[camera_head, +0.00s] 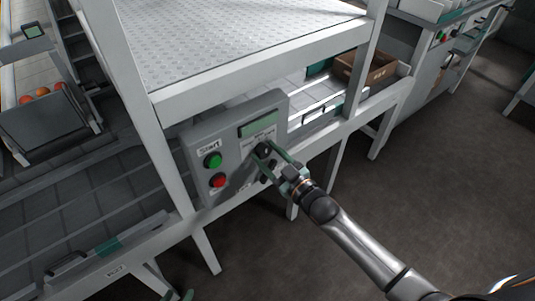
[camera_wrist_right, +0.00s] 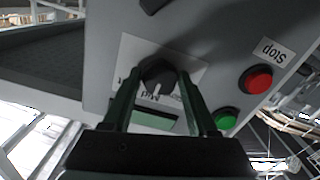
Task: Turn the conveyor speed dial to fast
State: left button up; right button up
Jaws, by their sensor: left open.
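The grey control panel (camera_head: 234,150) is on the conveyor frame. Its black speed dial (camera_wrist_right: 158,77) has a white pointer line toward the label "Mid"; the labels beside it are partly hidden by my fingers. My right gripper (camera_head: 275,156) reaches the panel from the right. In the right wrist view, its two green fingers (camera_wrist_right: 158,88) stand on both sides of the dial, close against it. My left gripper (camera_head: 180,296) barely shows at the bottom edge of the head view, open, well below the panel.
A white frame post (camera_head: 140,95) stands left of the panel. Floor to the right is clear.

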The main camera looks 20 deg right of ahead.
grip_shut()
pick_arm(q)
jog(key=shift+w, duration=0.1)
jog(key=shift+r+p, duration=0.3)
pick_arm(e)
jog(key=shift+m, duration=0.4)
jog(key=shift+m+p, duration=0.35)
jog(key=shift+m, duration=0.25)
jog(key=shift+m+p, duration=0.3)
jog(key=shift+m, duration=0.6)
jog(key=m, duration=0.3)
jog(key=shift+p, duration=0.35)
pick_arm(q)
jog(key=shift+s+a+r, duration=0.4)
jog(key=shift+s+a, duration=0.05)
jog(key=shift+a, duration=0.3)
pick_arm(e)
jog(key=shift+f+m, duration=0.1)
jog(key=shift+m, duration=1.4)
